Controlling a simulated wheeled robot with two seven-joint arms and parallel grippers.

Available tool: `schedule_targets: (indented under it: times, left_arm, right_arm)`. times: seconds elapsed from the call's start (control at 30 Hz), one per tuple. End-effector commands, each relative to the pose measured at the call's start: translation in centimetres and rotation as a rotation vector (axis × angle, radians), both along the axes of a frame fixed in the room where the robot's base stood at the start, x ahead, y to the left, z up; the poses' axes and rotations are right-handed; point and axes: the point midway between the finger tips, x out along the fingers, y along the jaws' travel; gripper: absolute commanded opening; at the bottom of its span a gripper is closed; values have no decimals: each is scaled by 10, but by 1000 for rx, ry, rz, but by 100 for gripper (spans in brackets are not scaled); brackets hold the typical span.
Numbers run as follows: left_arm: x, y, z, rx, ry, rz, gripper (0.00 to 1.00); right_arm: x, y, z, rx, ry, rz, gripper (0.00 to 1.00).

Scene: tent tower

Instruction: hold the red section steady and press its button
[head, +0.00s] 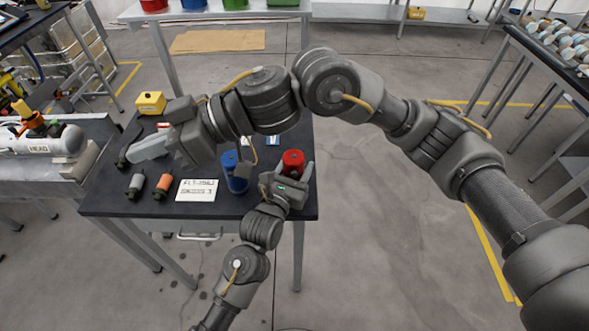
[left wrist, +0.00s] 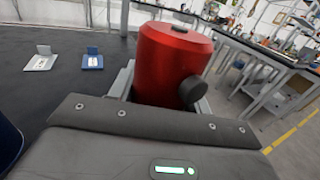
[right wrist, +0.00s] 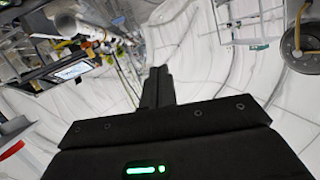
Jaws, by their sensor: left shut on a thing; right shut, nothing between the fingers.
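The red section (head: 293,158) is an upright red cylinder near the right edge of the dark table (head: 215,212). My left gripper (head: 290,178) is shut around it. In the left wrist view the red section (left wrist: 170,65) stands between the fingers, with a dark round knob (left wrist: 191,90) on its side and a small dark mark on top; I cannot tell which is the button. My right gripper (head: 140,150) is shut and empty over the table's left part, well left of the red section. Its closed fingers (right wrist: 157,88) show in the right wrist view.
My right arm spans above the table.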

Motion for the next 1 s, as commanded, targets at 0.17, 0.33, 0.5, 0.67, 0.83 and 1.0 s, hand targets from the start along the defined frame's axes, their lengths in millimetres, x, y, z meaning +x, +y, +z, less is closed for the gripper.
schedule_targets:
  times: [0.17,0.33,0.5,0.67,0.83,1.0]
  left_arm:
    - [0,0,-1,0,1,1,12]
    - [0,0,-1,0,1,1,12]
    - [0,0,-1,0,1,1,12]
    - [0,0,0,0,1,1,12]
    - [0,0,0,0,1,0,12]
    - [0,0,-1,0,1,0,12]
  right_arm:
    - [11,-6,-49,-286,-376,195,0]
    - [60,-56,-87,-595,-681,423,0]
    - [121,-146,-93,-870,-836,724,0]
    - [130,-202,-104,-858,-795,991,0]
    - [116,-212,-97,-691,-814,1184,0]
    - [108,-212,-95,-583,-859,1284,0]
